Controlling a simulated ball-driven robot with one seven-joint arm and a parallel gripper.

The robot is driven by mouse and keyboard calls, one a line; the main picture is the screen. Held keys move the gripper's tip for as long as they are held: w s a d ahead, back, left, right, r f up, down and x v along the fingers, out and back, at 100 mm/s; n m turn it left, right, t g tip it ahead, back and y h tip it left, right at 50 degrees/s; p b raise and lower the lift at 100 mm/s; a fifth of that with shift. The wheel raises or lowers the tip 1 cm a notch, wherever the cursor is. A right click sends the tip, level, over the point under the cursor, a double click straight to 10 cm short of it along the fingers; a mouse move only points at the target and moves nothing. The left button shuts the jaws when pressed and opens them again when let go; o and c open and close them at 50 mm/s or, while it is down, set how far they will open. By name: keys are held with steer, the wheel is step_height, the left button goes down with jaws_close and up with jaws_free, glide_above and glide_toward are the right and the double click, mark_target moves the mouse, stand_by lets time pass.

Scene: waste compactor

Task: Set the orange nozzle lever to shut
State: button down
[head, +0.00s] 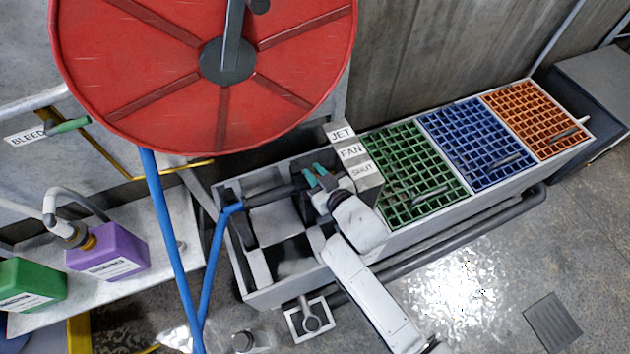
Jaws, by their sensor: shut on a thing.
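My gripper (318,178) has teal fingertips and is shut at the right end of the dark nozzle (280,193), just left of the label block. The orange lever does not show; the fingers and wrist seem to hide it, so its exact setting cannot be read. The nozzle lies in the grey trough and joins a blue hose (213,245) at its left end. The label block (368,185) carries JET at the top, FAN in the middle and SHUT at the bottom. My fingers are level with about the SHUT label.
A large red reel (130,65) hangs over the trough's left end. Green (405,160), blue (480,140) and orange (530,115) grates lie to the right. Purple (108,252) and green (30,285) jugs stand on a shelf at left. Open floor lies at lower right.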

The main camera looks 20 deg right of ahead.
steer(key=shift+s+f+t+b, duration=0.55)
steer(key=shift+t+b, duration=0.35)
steer(key=shift+b, duration=2.3)
steer(key=shift+s+r+t+b, duration=0.15)
steer(key=shift+t+b, duration=0.25)
steer(key=shift+b, duration=0.85)
steer(key=c, duration=1.1)
jaws_free()
steer(key=shift+r, duration=0.1)
steer(key=s+d+r+p, duration=0.1)
steer(key=s, duration=0.9)
steer(key=shift+s+r, duration=0.15)
steer(key=shift+s, duration=0.1)
